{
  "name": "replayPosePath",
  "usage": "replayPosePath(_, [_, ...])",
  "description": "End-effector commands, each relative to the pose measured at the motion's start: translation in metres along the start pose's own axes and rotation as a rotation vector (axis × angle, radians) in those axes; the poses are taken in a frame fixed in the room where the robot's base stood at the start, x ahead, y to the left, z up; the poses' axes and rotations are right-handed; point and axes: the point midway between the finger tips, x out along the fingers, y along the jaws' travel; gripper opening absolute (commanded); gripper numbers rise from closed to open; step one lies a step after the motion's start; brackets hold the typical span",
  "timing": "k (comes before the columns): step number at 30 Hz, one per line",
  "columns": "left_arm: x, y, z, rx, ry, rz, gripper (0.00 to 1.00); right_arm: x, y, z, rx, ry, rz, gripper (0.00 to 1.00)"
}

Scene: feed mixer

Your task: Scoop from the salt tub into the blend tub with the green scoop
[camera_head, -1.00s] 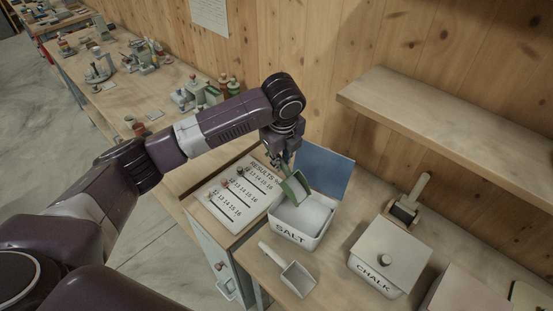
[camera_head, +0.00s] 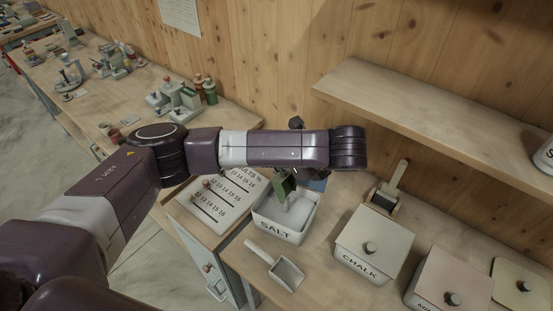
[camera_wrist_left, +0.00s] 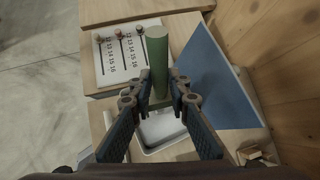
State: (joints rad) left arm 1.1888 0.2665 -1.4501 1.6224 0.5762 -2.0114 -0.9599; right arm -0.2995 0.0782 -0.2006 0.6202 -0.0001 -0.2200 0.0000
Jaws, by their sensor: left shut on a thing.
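The white salt tub (camera_head: 283,231) stands on the bench, holding white salt; its blue lid (camera_wrist_left: 222,80) leans open behind it. My left gripper (camera_wrist_left: 160,88) is shut on the green scoop (camera_wrist_left: 157,52), whose handle stands between the fingers in the wrist view. In the head view my arm partly hides the gripper, and the green scoop (camera_head: 284,189) points down into the salt tub's opening. I cannot tell how much salt is in the scoop. No tub labelled blend is readable. My right gripper is not in view.
A white scoop (camera_head: 278,268) lies in front of the salt tub. The lidded chalk tub (camera_head: 362,264) stands to the right, with another scoop in a holder (camera_head: 386,197) behind it. More lidded tubs (camera_head: 452,281) are farther right. A wooden shelf (camera_head: 430,110) overhangs the bench.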

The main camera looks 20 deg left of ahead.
Motion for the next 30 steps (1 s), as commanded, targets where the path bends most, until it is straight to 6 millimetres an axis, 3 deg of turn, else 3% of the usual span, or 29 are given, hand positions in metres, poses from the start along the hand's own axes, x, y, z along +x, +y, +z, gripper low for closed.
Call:
replayPosePath(5, [0.005, 0.002, 0.004, -0.010, 0.032, 0.002, 0.00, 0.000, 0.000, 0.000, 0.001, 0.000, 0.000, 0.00])
replayPosePath(15, [0.036, 0.012, 0.036, -0.074, 0.360, -0.031, 0.00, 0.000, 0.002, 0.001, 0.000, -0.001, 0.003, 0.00])
replayPosePath(25, [0.038, 0.012, 0.038, -0.076, 0.393, -0.039, 0.00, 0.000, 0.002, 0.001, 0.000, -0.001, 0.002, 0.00])
replayPosePath(30, [0.060, 0.019, 0.046, -0.115, 0.542, -0.044, 0.00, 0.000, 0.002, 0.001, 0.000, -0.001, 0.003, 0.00])
